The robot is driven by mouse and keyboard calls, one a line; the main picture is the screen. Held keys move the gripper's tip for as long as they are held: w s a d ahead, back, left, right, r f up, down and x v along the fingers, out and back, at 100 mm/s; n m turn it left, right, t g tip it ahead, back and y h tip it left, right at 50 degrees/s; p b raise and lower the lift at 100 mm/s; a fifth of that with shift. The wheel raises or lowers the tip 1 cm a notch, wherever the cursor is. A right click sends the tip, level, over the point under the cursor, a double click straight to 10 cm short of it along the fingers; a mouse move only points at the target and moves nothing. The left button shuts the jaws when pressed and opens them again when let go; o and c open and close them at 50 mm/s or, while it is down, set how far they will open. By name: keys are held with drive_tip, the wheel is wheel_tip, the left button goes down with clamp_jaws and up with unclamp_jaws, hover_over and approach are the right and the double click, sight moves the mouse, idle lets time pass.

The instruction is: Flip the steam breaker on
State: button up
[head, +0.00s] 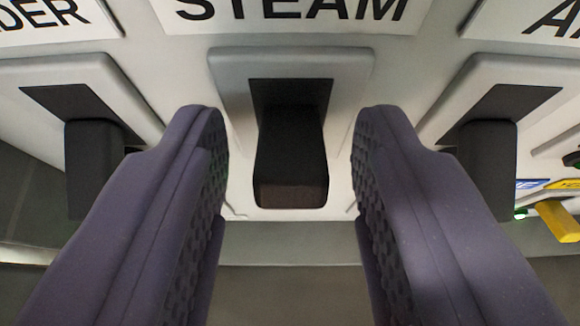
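The steam breaker (291,145) is a black lever in a grey housing, under a white label reading STEAM (290,10). Its lever hangs from a dark slot and its blunt end points down and toward me. My gripper (290,135) is open, with one purple padded finger on each side of the steam lever. Gaps show between the lever and both fingers, so neither appears to touch it. The lower parts of the neighbouring housings are partly hidden by the fingers.
A similar black breaker (93,160) stands at left under a label ending in DER (45,18). Another breaker (487,160) is at right under a partly cut-off label (530,20). A yellow part (557,220) juts out at far right, near a small green light.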

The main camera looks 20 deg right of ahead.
drive_tip(key=p+v, duration=0.1)
drive_tip(key=v, duration=0.7)
drive_tip(key=shift+p, duration=0.3)
drive_tip(key=shift+w, duration=0.1)
drive_tip(key=w+a+r+n+t+y+b, duration=0.1)
drive_tip(key=w+r+y+b, duration=0.15)
drive_tip(key=r+b, duration=0.4)
drive_tip(key=w+a+r+n+t+y+b, duration=0.1)
drive_tip(key=r+y+b, duration=0.2)
drive_tip(key=r+b, duration=0.3)
drive_tip(key=shift+n+t+h, duration=0.8)
drive_tip(key=shift+h, duration=0.05)
drive_tip(key=s+d+r+b, duration=0.1)
drive_tip(key=s+r+b, duration=0.2)
drive_tip(key=s+r, duration=0.1)
drive_tip(key=s+d+r+b, duration=0.1)
drive_tip(key=s+r+b, duration=0.2)
drive_tip(key=s+r, duration=0.2)
drive_tip(key=s+d+r+b, duration=0.2)
drive_tip(key=s+r+b, duration=0.1)
drive_tip(key=s+r, duration=0.2)
drive_tip(key=shift+s+b, duration=0.4)
drive_tip(key=shift+s, duration=0.05)
